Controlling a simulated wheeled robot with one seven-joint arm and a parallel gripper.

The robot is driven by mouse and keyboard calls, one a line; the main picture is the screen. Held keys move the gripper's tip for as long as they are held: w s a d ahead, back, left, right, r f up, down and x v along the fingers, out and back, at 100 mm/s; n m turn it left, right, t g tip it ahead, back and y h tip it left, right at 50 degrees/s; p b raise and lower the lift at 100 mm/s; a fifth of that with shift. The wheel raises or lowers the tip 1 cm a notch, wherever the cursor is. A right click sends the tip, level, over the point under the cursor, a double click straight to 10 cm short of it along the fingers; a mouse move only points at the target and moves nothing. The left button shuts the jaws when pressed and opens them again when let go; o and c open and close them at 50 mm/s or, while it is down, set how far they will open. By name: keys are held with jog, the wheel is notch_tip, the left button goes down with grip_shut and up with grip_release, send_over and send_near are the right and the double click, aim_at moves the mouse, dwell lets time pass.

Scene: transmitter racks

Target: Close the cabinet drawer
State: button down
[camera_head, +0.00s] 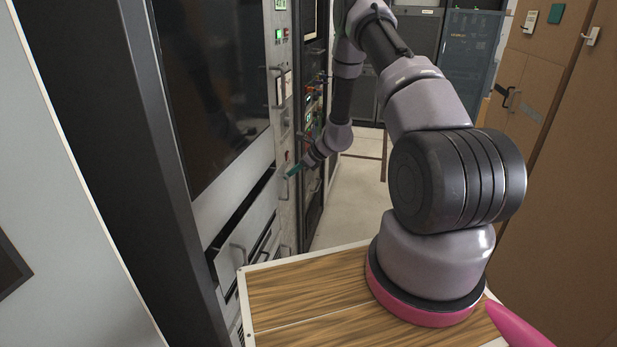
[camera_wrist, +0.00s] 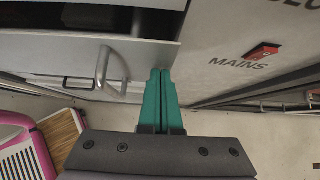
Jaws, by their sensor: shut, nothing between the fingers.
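The cabinet drawer (camera_head: 250,229) is pulled part way out of the grey rack on the left, with a dark gap above its pale front. Its metal handle (camera_head: 236,258) faces the aisle. In the wrist view the drawer front (camera_wrist: 60,55) fills the upper left, with a curved handle (camera_wrist: 105,72) on it. My gripper (camera_head: 292,171) is beyond the drawer's far end, near the rack face. Its teal fingers (camera_wrist: 162,82) are together and empty, right of the handle in the wrist view. Whether the fingers touch the drawer front cannot be told.
A rack panel with a red switch marked MAINS (camera_wrist: 263,50) is right of the fingers. My wood-topped base stands close to the rack. Brown cabinets (camera_head: 560,110) line the right side. Pale floor (camera_head: 350,195) is open along the aisle.

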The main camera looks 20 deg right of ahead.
aim_at(283, 168)
jog(key=w+a, duration=0.2)
jog(key=a, duration=0.1)
jog(key=shift+a, duration=0.25)
jog(key=shift+w+a+r, duration=0.1)
jog(key=shift+a, duration=0.1)
jog(key=shift+d, duration=0.1)
